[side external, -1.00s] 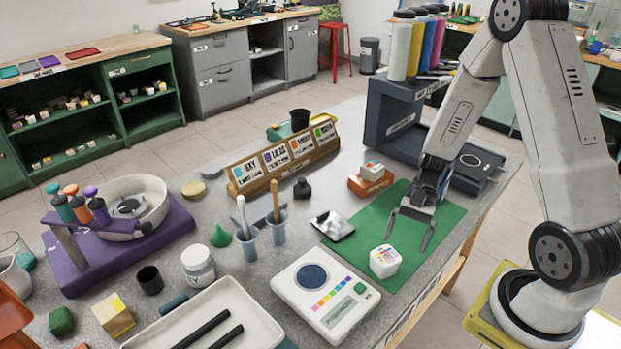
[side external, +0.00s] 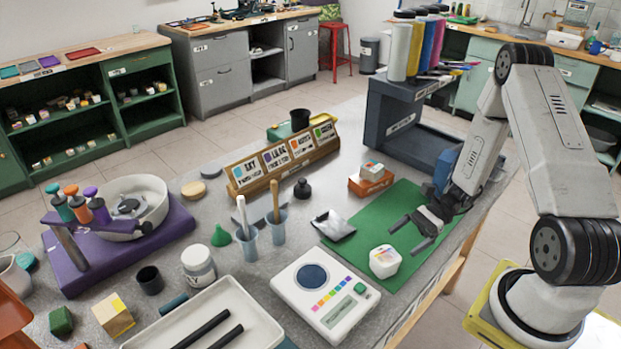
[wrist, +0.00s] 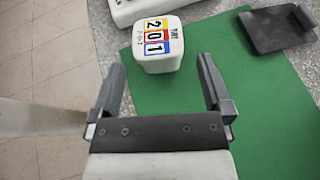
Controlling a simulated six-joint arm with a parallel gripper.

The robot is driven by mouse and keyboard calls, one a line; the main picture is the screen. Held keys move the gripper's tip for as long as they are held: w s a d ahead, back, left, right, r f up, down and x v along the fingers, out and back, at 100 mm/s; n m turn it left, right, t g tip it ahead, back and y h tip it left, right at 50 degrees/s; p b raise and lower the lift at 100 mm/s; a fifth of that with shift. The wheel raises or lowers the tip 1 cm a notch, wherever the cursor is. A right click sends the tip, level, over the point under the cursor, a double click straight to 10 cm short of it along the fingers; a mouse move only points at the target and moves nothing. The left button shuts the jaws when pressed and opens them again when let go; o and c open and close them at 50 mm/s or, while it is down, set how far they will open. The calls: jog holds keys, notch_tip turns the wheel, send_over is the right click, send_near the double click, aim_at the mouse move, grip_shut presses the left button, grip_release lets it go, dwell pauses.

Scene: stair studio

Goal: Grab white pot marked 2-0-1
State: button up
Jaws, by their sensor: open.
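The white pot (side external: 385,262) stands upright on the green mat (side external: 432,207), close to the mat's front left edge. In the wrist view the pot (wrist: 157,50) shows a label with 2, 0 and 1 on coloured squares, just beyond my fingertips and roughly centred between them. My gripper (side external: 406,235) is open and empty, above the mat and to the upper right of the pot, apart from it. Both fingers also show in the wrist view (wrist: 161,70).
A white scale (side external: 325,293) with a round dark plate stands left of the pot. A dark tray-like piece (side external: 333,225) lies behind it. An orange block with a small white box (side external: 371,178) stands at the mat's back edge. The mat between is clear.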

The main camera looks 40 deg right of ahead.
aim_at(389, 254)
jog(key=shift+x, duration=3.45)
jog(key=shift+s+f, duration=0.2)
jog(key=c, duration=1.1)
jog(key=shift+r, duration=0.1)
jog(key=shift+r, duration=4.9)
